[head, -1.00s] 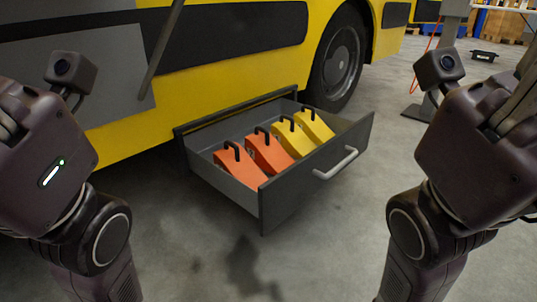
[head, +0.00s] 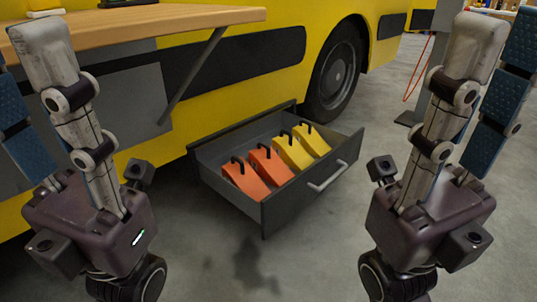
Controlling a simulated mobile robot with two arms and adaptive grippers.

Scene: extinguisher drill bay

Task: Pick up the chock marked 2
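Two orange chocks (head: 245,181) (head: 271,165) and two yellow chocks (head: 292,152) (head: 312,140) lie in a row in an open grey drawer (head: 289,207). Each is a wedge with a black loop handle on top. I cannot read any number on them, so I cannot tell which is marked 2. My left gripper (head: 22,58) points up at the left, its fingers apart and empty, partly cut by the picture edge. My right gripper (head: 500,42) points up at the right, also open and empty. Both are well clear of the drawer.
The drawer has a light bar handle (head: 328,176) on its front. A wooden worktop (head: 170,22) juts out at upper left, with a brace below. A yellow vehicle (head: 290,80) with a black wheel (head: 334,70) stands behind. The floor (head: 300,265) in front is clear.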

